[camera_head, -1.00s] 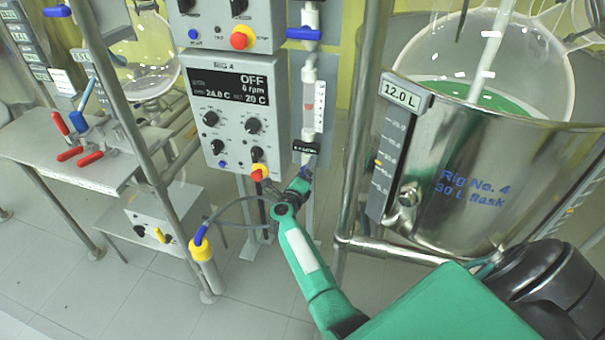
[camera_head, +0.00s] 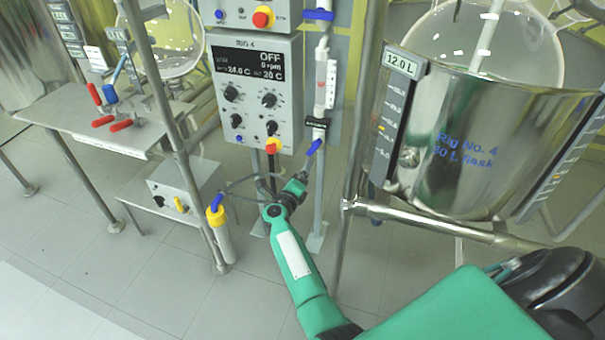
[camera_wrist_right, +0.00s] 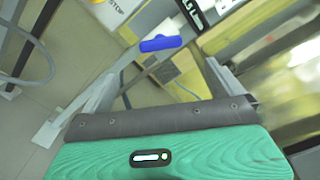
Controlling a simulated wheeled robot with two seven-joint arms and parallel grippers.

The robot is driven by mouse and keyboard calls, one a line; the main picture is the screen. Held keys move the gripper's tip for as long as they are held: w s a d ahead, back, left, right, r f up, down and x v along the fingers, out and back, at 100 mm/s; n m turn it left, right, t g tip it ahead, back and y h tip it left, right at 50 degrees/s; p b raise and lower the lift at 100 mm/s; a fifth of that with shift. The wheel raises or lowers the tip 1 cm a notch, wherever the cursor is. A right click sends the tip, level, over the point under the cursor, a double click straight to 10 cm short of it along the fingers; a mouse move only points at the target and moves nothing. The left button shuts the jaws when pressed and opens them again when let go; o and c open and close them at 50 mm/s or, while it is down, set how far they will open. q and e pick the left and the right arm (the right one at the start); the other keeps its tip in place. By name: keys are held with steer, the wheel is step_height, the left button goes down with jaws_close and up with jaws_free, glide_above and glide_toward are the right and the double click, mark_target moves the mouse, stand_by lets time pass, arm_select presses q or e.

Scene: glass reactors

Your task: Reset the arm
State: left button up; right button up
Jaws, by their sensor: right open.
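My right arm (camera_head: 297,262) is green and reaches up from the lower right of the head view. Its gripper (camera_wrist_right: 156,76) is open in the right wrist view, with two grey fingers spread apart and nothing between them. A blue valve handle (camera_wrist_right: 160,43) lies ahead of the fingers, apart from them. In the head view the blue handle (camera_head: 314,147) sits at the bottom of the glass dropping tube (camera_head: 322,80), just above the gripper. The fingers are small and hard to make out there. My left gripper is not in view.
The Rig 4 control box (camera_head: 255,95) reads OFF behind the arm. A steel 30 L flask vessel (camera_head: 480,150) stands at right, near a vertical post (camera_head: 360,120). A yellow-capped cylinder (camera_head: 221,235) stands at left. A steel table (camera_head: 85,125) is farther left. Floor is clear at lower left.

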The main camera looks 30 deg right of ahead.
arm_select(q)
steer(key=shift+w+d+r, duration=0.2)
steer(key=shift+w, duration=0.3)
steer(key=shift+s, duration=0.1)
